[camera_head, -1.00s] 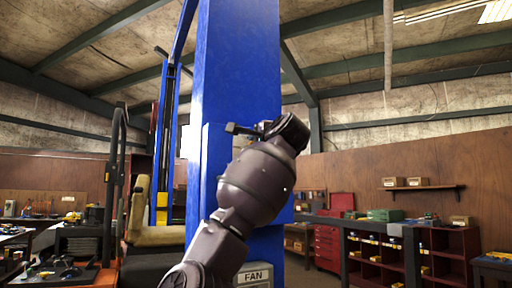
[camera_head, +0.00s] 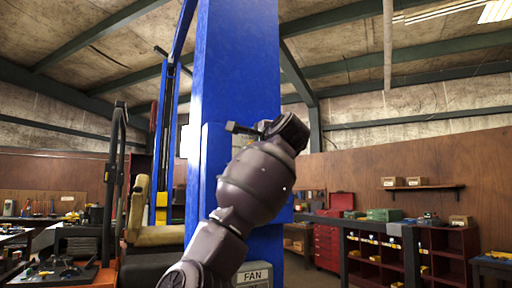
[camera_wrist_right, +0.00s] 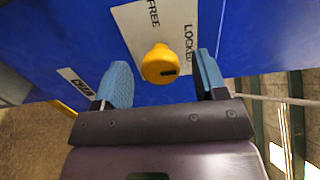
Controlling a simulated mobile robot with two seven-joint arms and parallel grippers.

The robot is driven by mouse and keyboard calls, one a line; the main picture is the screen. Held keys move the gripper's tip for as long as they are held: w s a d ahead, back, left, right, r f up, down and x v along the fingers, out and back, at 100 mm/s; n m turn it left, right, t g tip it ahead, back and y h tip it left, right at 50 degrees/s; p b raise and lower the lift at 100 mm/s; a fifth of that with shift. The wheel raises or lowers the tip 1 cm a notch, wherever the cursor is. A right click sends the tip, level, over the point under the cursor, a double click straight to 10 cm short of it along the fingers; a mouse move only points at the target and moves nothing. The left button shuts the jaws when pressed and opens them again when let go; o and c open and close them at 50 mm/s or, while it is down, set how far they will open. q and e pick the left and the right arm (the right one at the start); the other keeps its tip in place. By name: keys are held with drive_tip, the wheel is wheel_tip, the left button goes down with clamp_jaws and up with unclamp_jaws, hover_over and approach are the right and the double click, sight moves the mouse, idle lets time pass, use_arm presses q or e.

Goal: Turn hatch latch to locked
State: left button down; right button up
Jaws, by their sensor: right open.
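The yellow latch knob (camera_wrist_right: 158,62) is in the right wrist view, in front of a pale plate (camera_wrist_right: 134,30) lettered FREE and LOCKED. A short dark mark shows on the knob's lower right, on the side of the word LOCKED. My right gripper (camera_wrist_right: 163,68) is open, with one blue fingertip on each side of the knob and a visible gap on both sides. In the head view my right arm reaches up to the blue column (camera_head: 238,60); the knob and fingertips cannot be made out there. My left gripper is not in view.
A small lettered label (camera_wrist_right: 76,80) is on the blue surface left of the knob. In the head view a seat (camera_head: 155,236) stands left of the column. A red shelf unit (camera_head: 448,252) and a wall shelf (camera_head: 425,187) are at the right.

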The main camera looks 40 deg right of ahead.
drive_tip(key=b+v, duration=0.2)
drive_tip(key=v, duration=0.8)
drive_tip(key=shift+s+b, duration=0.3)
drive_tip(key=shift+s, duration=0.1)
